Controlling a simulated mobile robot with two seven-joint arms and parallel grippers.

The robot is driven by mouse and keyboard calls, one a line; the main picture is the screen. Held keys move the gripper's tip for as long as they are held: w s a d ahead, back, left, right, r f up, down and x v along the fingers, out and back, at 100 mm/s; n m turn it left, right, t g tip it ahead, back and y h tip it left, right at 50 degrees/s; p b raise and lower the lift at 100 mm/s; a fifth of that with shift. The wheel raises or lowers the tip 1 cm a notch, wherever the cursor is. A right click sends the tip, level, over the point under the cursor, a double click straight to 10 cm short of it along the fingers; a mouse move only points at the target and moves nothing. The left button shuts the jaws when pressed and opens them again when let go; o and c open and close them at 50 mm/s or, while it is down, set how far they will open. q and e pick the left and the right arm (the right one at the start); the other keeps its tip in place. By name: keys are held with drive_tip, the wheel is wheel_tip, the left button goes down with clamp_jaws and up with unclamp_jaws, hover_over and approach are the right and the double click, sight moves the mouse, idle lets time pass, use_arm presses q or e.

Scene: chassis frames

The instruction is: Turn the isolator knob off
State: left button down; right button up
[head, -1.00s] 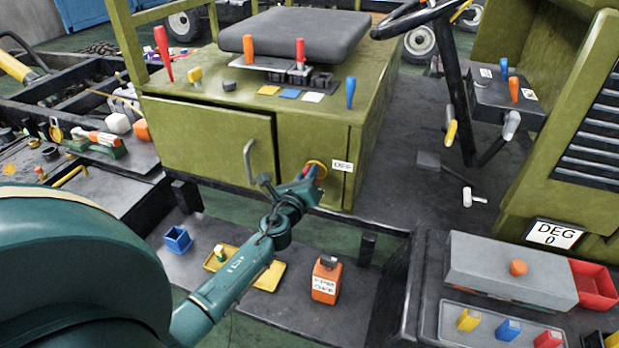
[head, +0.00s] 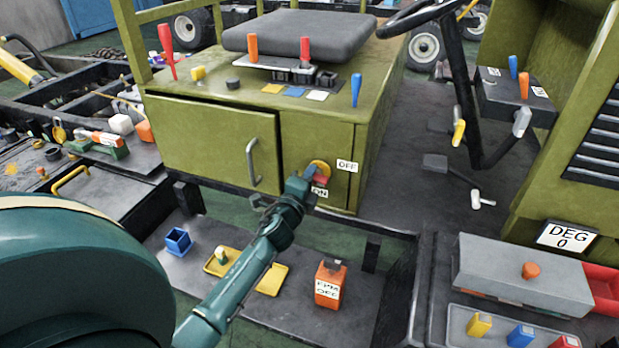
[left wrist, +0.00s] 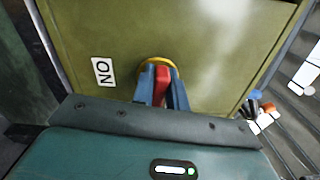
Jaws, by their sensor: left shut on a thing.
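The isolator knob is a red handle (left wrist: 162,82) on a round yellow plate (left wrist: 156,63), on the olive panel below the seat. In the head view the yellow plate (head: 321,166) shows beside my gripper, with a little of the red handle (head: 321,180) below it. A white OFF label (head: 347,166) is right of the plate and an ON label (head: 320,192) below it. My left gripper (head: 313,176) is shut on the red handle, its blue fingers (left wrist: 162,92) on either side. The handle's exact angle is hard to tell. My right gripper is not in view.
A cabinet door with a grey handle (head: 253,163) is left of the knob. Below, an orange block (head: 328,285), a yellow tray (head: 272,279) and a blue box (head: 177,241) stand on a dark shelf. Levers (head: 306,48) rise above the panel.

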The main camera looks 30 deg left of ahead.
use_arm(q)
drive_tip(key=shift+f+n, duration=0.1)
drive_tip(key=shift+n, duration=0.9)
drive_tip(key=c, duration=1.4)
unclamp_jaws()
drive_tip(key=shift+s, duration=0.1)
drive_tip(key=b+v, duration=0.1)
drive_tip(key=v, duration=1.2)
